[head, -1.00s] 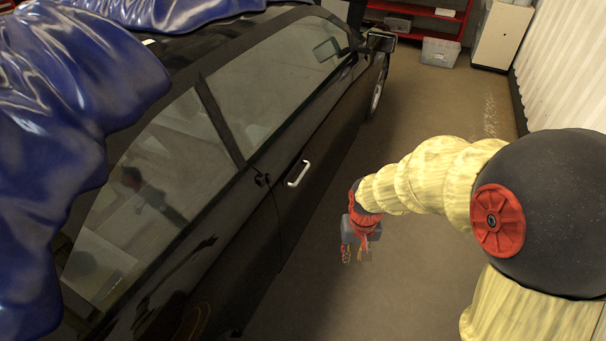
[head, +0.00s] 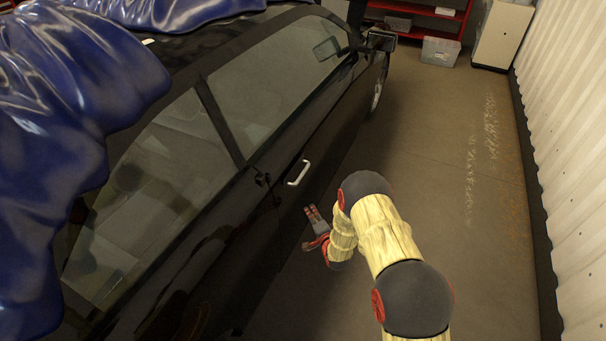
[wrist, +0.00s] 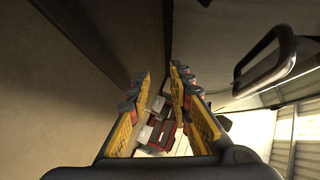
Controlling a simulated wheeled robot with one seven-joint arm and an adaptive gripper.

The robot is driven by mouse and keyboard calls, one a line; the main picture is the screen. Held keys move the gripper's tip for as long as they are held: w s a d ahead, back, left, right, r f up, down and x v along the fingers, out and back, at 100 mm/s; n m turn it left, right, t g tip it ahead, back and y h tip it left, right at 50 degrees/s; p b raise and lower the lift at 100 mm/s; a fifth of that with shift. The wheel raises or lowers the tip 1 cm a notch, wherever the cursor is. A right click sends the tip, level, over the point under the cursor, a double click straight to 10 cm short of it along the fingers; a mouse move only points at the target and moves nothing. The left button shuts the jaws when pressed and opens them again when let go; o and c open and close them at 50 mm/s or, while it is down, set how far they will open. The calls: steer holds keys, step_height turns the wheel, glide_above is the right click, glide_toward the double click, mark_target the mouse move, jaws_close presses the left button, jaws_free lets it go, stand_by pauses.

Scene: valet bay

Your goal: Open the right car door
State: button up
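The black car's door (head: 300,130) is shut, flush with the body. Its pale bar handle (head: 298,173) stands out from the panel near the door's rear edge. My gripper (head: 312,213) is beside the car, below and slightly right of the handle in the head view, apart from it. In the wrist view the two yellow-padded fingers of my gripper (wrist: 160,75) are spread with nothing between them. There the handle (wrist: 270,65) shows as a dark loop at the upper right, outside the fingers.
A blue cover (head: 70,110) drapes over the car's roof and rear. The side mirror (head: 381,41) sticks out farther forward. A white corrugated wall (head: 570,150) bounds the right. Red shelves (head: 435,18), a clear bin (head: 440,51) and a cabinet (head: 502,35) stand at the back. The floor between is clear.

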mark_target(303, 173)
step_height(303, 173, up, 12)
steer(key=w+a+m+t+y, duration=0.1)
steer(key=w+m+t+y, duration=0.1)
steer(key=m+t, duration=0.25)
steer(key=shift+t, duration=0.25)
steer(key=shift+b+x, duration=1.05)
steer(key=shift+x, duration=3.1)
steer(key=shift+d+r, duration=0.15)
steer(key=shift+c, duration=0.4)
steer(key=c, duration=0.4)
jaws_close()
